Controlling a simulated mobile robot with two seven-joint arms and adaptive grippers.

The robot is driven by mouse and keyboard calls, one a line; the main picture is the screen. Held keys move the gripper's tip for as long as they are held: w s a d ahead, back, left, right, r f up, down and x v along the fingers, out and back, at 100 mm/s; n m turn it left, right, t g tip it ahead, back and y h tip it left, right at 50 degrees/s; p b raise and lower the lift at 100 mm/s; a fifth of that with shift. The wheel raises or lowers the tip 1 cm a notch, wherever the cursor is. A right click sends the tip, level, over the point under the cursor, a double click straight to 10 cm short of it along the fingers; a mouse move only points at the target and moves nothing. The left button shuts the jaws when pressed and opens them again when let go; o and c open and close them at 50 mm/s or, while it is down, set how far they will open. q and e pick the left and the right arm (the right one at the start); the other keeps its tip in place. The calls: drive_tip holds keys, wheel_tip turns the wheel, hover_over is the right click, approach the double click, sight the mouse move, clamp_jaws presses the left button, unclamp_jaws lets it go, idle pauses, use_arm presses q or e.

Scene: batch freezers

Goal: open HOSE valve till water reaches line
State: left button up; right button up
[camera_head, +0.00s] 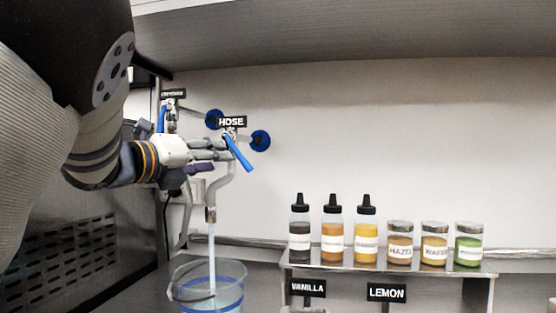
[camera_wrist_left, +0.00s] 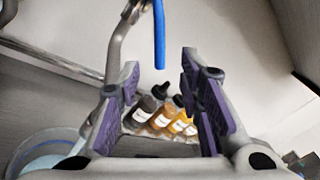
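The HOSE valve's blue lever (camera_head: 240,154) slants down to the right below the HOSE sign (camera_head: 231,121). In the left wrist view the blue lever (camera_wrist_left: 159,36) hangs ahead of the fingertips, roughly between them. My left gripper (camera_head: 224,150) is beside the lever; its purple-padded fingers (camera_wrist_left: 160,64) are apart with nothing between them. A stream of water (camera_head: 211,240) falls from the metal spout (camera_head: 211,200) into a clear bucket (camera_head: 176,292) with blue bands. The exact water level against a line is hard to tell. My right gripper is not in view.
A second valve with a blue lever (camera_head: 161,118) is left of the HOSE valve. A metal shelf (camera_head: 390,268) at right holds several bottles and jars, with VANILLA (camera_head: 308,288) and LEMON (camera_head: 387,292) signs below. The wall above the shelf is clear.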

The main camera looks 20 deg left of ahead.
sight(240, 159)
use_arm(q)
drive_tip(key=w, duration=0.7)
drive_tip(key=w+d, duration=0.1)
drive_tip(key=w, duration=0.2)
drive_tip(key=shift+w+f, duration=0.1)
drive_tip(key=shift+w, duration=0.1)
clamp_jaws()
